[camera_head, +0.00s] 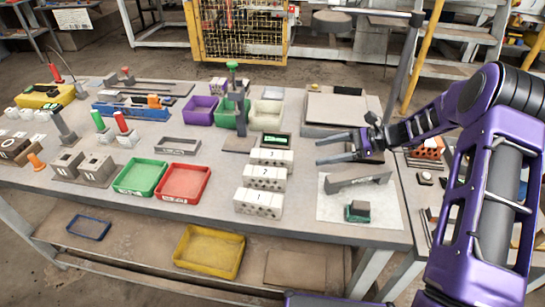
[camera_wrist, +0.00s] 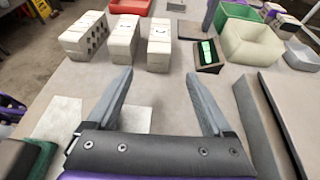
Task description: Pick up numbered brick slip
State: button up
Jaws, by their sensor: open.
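Three pale, white-topped hollow bricks stand in a row near the table's front edge in the head view: brick "1" (camera_head: 258,205) in front, brick "2" (camera_head: 264,179) behind it, brick "3" (camera_head: 270,157) at the back. In the wrist view they show at the top left, the leftmost (camera_wrist: 84,38) with dark holes in its side, then a middle one (camera_wrist: 122,38) and a right one (camera_wrist: 159,44). My gripper (camera_head: 320,151) is open and empty, to the right of the bricks and apart from them. Its fingers (camera_wrist: 160,74) point towards the bricks in the wrist view.
A small green-display device (camera_head: 275,140) stands behind brick "3". A white sheet (camera_head: 385,212) with a grey bracket and a green-based block lies to the right. Red (camera_head: 183,183) and green (camera_head: 141,177) trays sit left. A raised slab (camera_head: 340,112) is behind my gripper.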

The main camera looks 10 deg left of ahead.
send_near(272, 161)
jog(key=a+f, duration=0.1)
jog(key=w+a+f, duration=0.1)
jog(key=a+f, duration=0.1)
jog(key=w+a+f, duration=0.1)
jog(key=shift+a+f, duration=0.2)
jog(key=shift+a, duration=0.1)
jog(key=shift+r+x, duration=0.15)
jog(key=shift+x, duration=1.2)
jog(key=shift+r+x, duration=0.1)
jog(key=shift+x, duration=1.3)
jog(key=shift+s, duration=0.1)
grip_shut()
